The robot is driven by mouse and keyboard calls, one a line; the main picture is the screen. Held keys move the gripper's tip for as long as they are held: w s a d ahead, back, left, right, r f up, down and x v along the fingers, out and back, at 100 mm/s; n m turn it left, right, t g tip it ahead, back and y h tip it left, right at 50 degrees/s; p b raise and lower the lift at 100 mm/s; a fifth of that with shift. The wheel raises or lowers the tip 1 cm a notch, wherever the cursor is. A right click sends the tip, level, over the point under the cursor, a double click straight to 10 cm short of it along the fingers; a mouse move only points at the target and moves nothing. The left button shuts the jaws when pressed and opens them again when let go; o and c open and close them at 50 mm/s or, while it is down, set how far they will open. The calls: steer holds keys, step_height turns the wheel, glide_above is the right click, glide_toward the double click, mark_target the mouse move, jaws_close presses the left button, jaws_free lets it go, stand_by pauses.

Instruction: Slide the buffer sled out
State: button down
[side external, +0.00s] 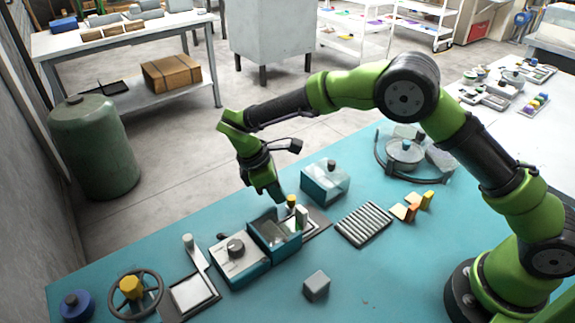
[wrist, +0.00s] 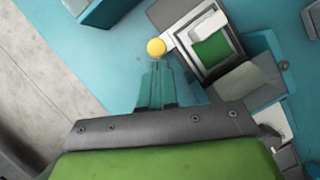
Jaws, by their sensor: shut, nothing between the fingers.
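A small yellow knob (side external: 291,201) stands beside an open-topped teal housing (side external: 262,243). In the wrist view the yellow knob (wrist: 156,47) joins a pale link that leads to a framed tray (wrist: 190,22) holding a green pad (wrist: 211,50) and a white block (wrist: 208,25). This looks like the buffer sled, but I cannot be sure. The white block (side external: 302,216) also shows upright in the side view. My gripper (side external: 279,197) is shut and empty, pointing down at the knob. In the wrist view its fingertips (wrist: 157,66) are just below the knob; I cannot tell whether they touch it.
A clear-topped teal box (side external: 325,184) stands behind the knob, and a ribbed rack (side external: 364,224) lies to the right. A dial box (side external: 240,260) adjoins the housing on the left. A grey cube (side external: 316,286) sits in front. The teal table between them is bare.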

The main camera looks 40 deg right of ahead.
steer(key=d, duration=0.4)
steer(key=shift+d, duration=0.15)
stand_by(0.4)
